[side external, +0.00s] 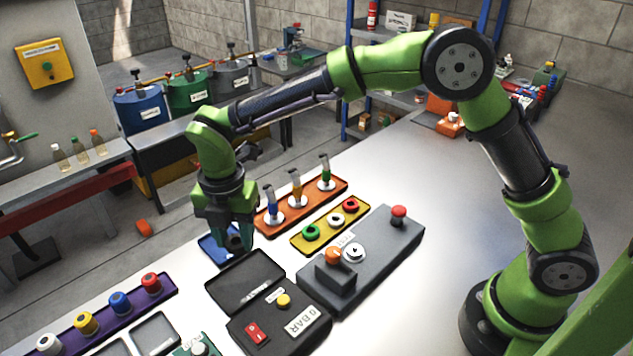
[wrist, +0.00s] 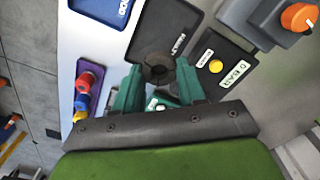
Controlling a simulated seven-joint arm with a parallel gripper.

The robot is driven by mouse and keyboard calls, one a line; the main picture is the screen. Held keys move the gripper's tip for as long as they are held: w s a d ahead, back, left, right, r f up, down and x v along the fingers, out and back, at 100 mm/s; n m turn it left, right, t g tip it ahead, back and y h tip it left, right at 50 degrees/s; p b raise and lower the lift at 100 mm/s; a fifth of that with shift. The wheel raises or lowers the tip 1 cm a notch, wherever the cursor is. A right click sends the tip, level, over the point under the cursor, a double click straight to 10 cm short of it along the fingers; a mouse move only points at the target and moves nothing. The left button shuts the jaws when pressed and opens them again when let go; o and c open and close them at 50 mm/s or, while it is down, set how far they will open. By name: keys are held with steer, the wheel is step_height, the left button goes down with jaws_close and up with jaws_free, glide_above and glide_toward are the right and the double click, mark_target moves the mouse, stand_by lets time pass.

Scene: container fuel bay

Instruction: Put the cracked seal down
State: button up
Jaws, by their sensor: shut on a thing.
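My gripper (side external: 226,228) is shut on a dark ring, the cracked seal (side external: 236,241). In the wrist view the seal (wrist: 158,67) sits between the tips of the green fingers (wrist: 160,82), its hole facing the camera. No crack can be made out. The seal is held up, and its height above the bench is hard to judge. In the side view it overlaps a blue tray (side external: 210,246), partly hidden by my gripper. In the wrist view the blue tray (wrist: 100,8) is at the top edge, apart from the seal.
A yellow tray (side external: 331,233) holds green, white and red rings. An orange tray (side external: 268,228) holds upright vials. A grey control box (side external: 388,255) stands right.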

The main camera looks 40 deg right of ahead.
mark_target(245, 282)
step_height(245, 282, down, 10)
stand_by(0.5)
steer(key=shift+f, duration=0.1)
steer(key=o, duration=1)
